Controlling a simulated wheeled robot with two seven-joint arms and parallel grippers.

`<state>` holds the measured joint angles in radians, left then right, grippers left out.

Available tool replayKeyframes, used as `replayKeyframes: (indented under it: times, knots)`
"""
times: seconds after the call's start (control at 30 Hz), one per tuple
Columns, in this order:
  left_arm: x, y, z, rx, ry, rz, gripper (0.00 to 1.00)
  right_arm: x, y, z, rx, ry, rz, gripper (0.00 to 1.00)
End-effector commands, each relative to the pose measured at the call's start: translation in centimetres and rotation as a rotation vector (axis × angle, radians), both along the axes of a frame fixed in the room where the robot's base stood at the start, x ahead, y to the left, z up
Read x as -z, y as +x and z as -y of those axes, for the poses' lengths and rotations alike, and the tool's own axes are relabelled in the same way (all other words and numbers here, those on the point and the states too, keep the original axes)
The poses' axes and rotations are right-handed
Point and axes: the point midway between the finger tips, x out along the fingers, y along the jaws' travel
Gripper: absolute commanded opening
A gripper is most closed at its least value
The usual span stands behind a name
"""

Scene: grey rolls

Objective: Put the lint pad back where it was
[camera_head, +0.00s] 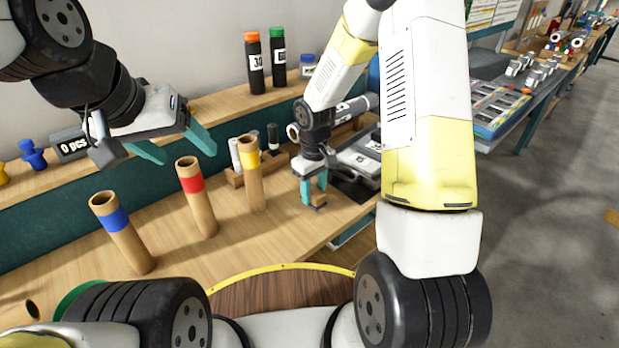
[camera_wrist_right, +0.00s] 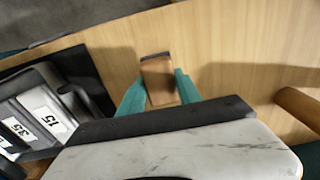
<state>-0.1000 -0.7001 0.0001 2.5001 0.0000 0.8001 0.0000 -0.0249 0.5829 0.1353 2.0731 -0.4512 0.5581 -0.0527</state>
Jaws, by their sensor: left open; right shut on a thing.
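The lint pad, a small brown block with a dark end, is between the teal fingers of my right gripper (camera_head: 314,190). The pad (camera_head: 319,202) is at the fingertips above the wooden bench, in front of the grey labelled cases. In the right wrist view the pad (camera_wrist_right: 158,82) shows between the two fingers (camera_wrist_right: 159,92), over bare bench. I cannot tell whether it touches the bench. My left gripper (camera_head: 175,146) is open and empty, up at the left above the bench.
Cardboard tubes with blue (camera_head: 122,230), red (camera_head: 196,195) and yellow (camera_head: 250,170) bands stand on the bench left of my right gripper. Grey cases marked 15 and 35 (camera_wrist_right: 42,105) lie beside it. Bottles (camera_head: 255,65) stand on the back shelf.

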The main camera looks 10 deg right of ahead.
Motion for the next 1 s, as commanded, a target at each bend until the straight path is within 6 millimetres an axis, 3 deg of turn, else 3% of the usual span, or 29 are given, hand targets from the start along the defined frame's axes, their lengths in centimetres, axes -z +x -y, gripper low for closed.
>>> replayKeyframes:
  times: [0.2,0.5,0.83,0.87,0.93,1.0]
  knots:
    - [0.0,0.0,0.0,0.0,0.0,0.0,0.7,0.2,1.9,1.0,0.0,0.001,0.001,0.08]
    - [0.0,0.0,0.0,0.0,0.0,0.0,0.7,3.6,1.9,1.0,-0.001,0.0,-0.001,0.08]
    - [0.0,0.0,0.0,0.0,0.0,0.0,0.7,3.9,1.9,1.0,-0.001,0.0,0.0,0.08]
    - [0.0,0.0,0.0,0.0,0.0,0.0,0.7,3.9,1.9,1.0,-0.001,0.0,0.0,0.46]
    - [0.0,0.0,0.0,0.0,0.0,0.0,0.7,3.8,1.9,1.0,-0.001,0.0,0.0,0.6]
    - [0.0,0.0,0.0,0.0,0.0,0.0,0.7,3.8,1.9,1.0,-0.001,0.0,0.0,0.62]
